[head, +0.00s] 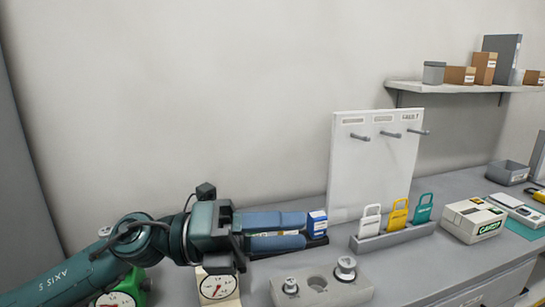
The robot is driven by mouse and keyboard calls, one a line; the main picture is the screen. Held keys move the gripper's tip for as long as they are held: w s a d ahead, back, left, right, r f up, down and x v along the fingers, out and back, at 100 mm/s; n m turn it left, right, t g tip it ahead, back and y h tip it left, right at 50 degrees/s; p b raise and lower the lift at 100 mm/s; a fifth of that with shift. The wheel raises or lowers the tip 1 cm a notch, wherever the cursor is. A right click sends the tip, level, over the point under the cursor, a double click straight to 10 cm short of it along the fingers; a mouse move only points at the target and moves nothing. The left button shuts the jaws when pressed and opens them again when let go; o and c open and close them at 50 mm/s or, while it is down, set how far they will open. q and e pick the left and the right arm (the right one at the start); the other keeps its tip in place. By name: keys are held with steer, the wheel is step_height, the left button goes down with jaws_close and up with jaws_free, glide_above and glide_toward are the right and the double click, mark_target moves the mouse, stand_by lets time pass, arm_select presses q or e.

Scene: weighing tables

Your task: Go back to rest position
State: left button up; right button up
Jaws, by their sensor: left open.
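My left arm comes in from the lower left, and its left gripper (304,231) points right, low over the counter at the back near the wall. Its two blue fingers are apart, one above the other in the picture. A small blue-and-white box (318,221) stands right at the fingertips; I cannot tell whether they touch it. Something pale shows in the narrow gap between the fingers, mostly hidden. My right gripper is not in view.
A cream dial scale (219,288) and a green dial scale (118,298) stand below my arm. A grey weight block (325,292) is in front. A white hook board (348,178), a rack of coloured tags (390,238) and a carton (472,219) are right. A shelf (440,87) hangs above.

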arm_select(q)
steer(key=w+a+f+n+t+y, duration=0.45)
steer(key=n+t, duration=0.55)
steer(key=n, duration=0.4)
steer(key=w+a+f+n+t+y, duration=0.3)
steer(key=a+n+t+y, duration=0.25)
steer(key=n+t, duration=0.6)
steer(key=s+a+f+n+g+y, duration=0.1)
steer(key=a+f+n+g+y, duration=0.2)
steer(key=f+n, duration=0.2)
steer(key=s+a+f+n+g+y, duration=0.2)
steer(key=a+f+n+g+y, duration=0.15)
steer(key=f, duration=0.25)
steer(key=s+a+f+n+g+y, duration=0.1)
steer(key=s+a+f+n+g, duration=0.2)
steer(key=s+f+g, duration=0.5)
steer(key=s+a+f+n+g+y, duration=0.1)
steer(key=s+a+f+n+g, duration=0.2)
steer(key=s+f, duration=0.8)
steer(key=w+d+f+t+h, duration=0.2)
steer(key=w+d+f+t, duration=0.2)
steer(key=d+f+t, duration=0.2)
steer(key=shift+d+f+m+t, duration=0.2)
steer(key=shift+f+m+t, duration=0.1)
steer(key=shift+t, duration=0.1)
